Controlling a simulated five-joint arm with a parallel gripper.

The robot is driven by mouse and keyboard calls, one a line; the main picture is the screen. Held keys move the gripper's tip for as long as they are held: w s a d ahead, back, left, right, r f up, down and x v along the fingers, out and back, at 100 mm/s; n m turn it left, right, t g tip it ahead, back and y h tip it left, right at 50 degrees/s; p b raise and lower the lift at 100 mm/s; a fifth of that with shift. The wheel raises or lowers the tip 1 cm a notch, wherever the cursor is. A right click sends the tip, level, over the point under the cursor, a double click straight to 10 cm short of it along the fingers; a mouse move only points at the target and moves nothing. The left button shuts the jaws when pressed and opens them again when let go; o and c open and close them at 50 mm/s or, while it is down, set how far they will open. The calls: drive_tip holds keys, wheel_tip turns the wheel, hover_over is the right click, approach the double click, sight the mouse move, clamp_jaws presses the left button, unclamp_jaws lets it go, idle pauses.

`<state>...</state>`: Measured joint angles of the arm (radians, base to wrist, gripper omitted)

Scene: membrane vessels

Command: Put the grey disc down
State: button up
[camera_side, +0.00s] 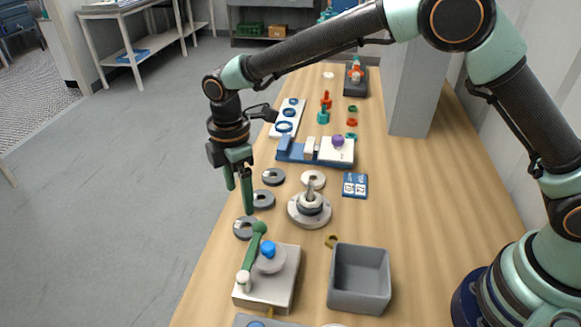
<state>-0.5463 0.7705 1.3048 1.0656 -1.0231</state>
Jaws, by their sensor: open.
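Three grey discs with holes lie flat at the left side of the wooden table: a far one (273,176), a middle one (264,199) and a near one (245,228). My gripper (240,199) points down with its green fingers apart and nothing between them. In the picture, its right fingertip is just left of the middle disc and above the near one. I cannot tell its height over the table or whether it touches a disc.
A round metal flange with a central post (310,208) and a pale ring (313,179) are right of the discs. A clamp block with a green lever (268,280) and a grey open bin (358,279) stand nearer. A blue rack (316,152) is behind.

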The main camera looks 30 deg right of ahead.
drive_tip(key=s+d+r+m+t, duration=0.2)
drive_tip(key=s+d+r+m, duration=0.2)
drive_tip(key=d+r+m, duration=0.75)
drive_tip(key=s+d+r+m+t, duration=0.3)
drive_tip(key=s+d+m, duration=0.3)
drive_tip(key=s+d, duration=0.5)
drive_tip(key=d+r, duration=0.1)
drive_tip(key=d, duration=0.3)
drive_tip(key=shift+s+t, duration=0.15)
drive_tip(key=shift+t, duration=0.15)
